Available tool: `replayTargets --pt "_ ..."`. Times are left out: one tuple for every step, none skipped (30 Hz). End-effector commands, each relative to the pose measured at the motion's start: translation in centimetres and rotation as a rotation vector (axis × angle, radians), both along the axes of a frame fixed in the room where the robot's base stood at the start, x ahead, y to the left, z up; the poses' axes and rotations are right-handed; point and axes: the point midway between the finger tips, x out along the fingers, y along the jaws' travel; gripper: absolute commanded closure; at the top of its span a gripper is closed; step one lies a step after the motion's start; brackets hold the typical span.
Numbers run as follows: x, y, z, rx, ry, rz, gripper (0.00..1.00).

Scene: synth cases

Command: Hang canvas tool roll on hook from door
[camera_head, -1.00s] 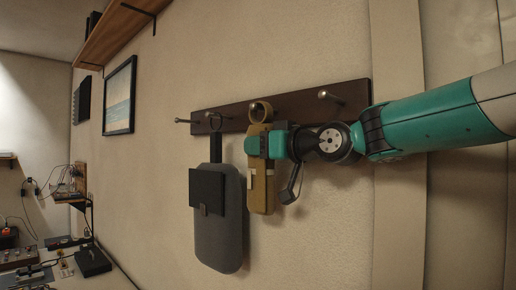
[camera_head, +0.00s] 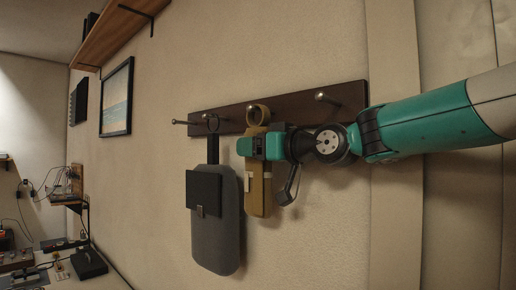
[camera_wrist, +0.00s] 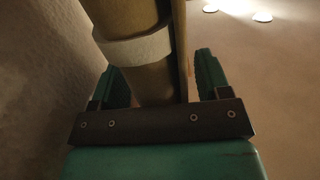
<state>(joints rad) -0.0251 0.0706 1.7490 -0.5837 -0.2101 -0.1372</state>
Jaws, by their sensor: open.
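The tan canvas tool roll (camera_head: 258,190) hangs upright against the wall below the dark hook rail (camera_head: 295,105), with a pale band on it. Its top loop (camera_head: 258,114) is at the rail; whether a hook passes through it is hard to tell. My gripper (camera_head: 255,147) is at the roll's upper part. In the wrist view, my gripper (camera_wrist: 161,80) is open, with one teal finger on each side of the roll (camera_wrist: 150,82) and visible gaps. The palm end of the roll is partly hidden by the gripper.
A grey bag (camera_head: 216,235) with a dark flap hangs from the rail just left of the roll. Bare hooks show at the rail's right (camera_head: 322,97) and left end (camera_head: 178,122). A wooden shelf (camera_head: 112,38) and framed picture (camera_head: 116,98) are further left.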

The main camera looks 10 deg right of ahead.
Motion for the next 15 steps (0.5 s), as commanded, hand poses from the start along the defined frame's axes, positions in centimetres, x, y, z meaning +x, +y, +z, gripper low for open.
replayTargets --pt "0.0 0.0 -0.1 0.000 0.002 0.000 0.30" --pt "0.0 0.0 -0.1 0.000 0.002 0.000 0.30" --pt "-0.1 -0.1 -0.1 0.000 0.002 0.000 0.30" --pt "-0.2 -0.1 -0.1 -0.001 0.001 -0.001 0.30" --pt "-0.3 -0.3 -0.2 -0.001 0.001 -0.001 0.30" --pt "-0.6 -0.5 -0.2 0.000 0.000 -0.001 0.30" --pt "-0.9 -0.7 -0.2 0.000 -0.001 -0.001 0.30" --pt "-1.3 -1.0 -0.2 0.000 -0.002 -0.003 0.30" --pt "-1.9 -1.4 -0.3 0.000 -0.002 -0.004 0.30" --pt "-2.4 -1.7 -0.4 -0.001 -0.003 -0.003 0.30" --pt "-2.9 -2.2 -0.4 -0.001 -0.003 -0.006 0.30" --pt "-3.8 -2.7 -0.4 0.000 -0.004 -0.005 0.30" --pt "-4.4 -3.2 -0.5 0.000 -0.004 -0.007 0.30" --pt "-5.1 -3.6 -0.5 -0.001 -0.003 -0.006 0.30" --pt "-5.9 -4.3 -0.5 0.000 -0.004 -0.007 0.30"
